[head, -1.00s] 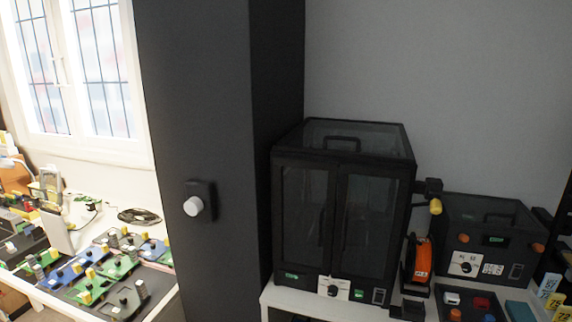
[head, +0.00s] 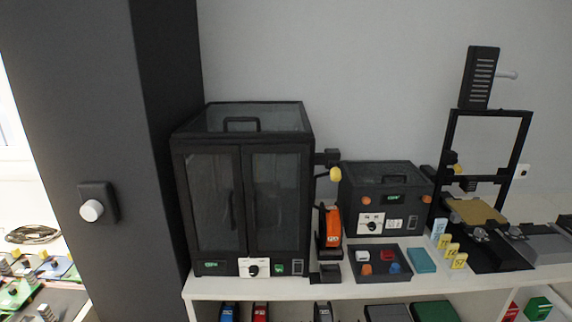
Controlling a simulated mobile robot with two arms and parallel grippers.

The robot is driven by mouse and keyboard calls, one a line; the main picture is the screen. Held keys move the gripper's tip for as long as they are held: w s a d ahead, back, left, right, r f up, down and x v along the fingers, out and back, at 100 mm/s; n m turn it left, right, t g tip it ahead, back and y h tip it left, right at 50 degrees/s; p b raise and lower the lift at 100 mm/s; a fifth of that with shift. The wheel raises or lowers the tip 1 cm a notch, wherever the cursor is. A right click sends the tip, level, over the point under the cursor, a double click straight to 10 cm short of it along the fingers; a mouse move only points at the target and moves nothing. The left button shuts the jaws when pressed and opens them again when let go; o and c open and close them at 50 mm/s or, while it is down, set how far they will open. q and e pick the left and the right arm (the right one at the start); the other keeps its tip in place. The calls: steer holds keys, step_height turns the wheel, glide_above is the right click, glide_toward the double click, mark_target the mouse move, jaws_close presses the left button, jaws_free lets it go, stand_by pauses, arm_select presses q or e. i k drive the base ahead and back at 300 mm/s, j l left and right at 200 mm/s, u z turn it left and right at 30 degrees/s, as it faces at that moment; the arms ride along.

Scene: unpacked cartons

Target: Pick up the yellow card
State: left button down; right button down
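Small upright cards stand in a slanted row on the white bench, right of the teal block. Two of them are yellow: one yellow card (head: 450,250) in the middle of the row and another yellow card (head: 460,261) at the front. A pale blue-white card (head: 439,228) stands behind them. The cards carry dark markings too small to read. Neither of my grippers is in view.
A black glass-doored cabinet (head: 243,198), an orange device (head: 330,228) and a black box with a dial (head: 385,197) stand on the white bench (head: 300,287). A tray (head: 381,264) and a teal block (head: 421,260) lie left of the cards. A black-framed printer (head: 486,150) stands behind.

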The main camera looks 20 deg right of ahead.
mark_target(452, 248)
steer(key=z, duration=1.7)
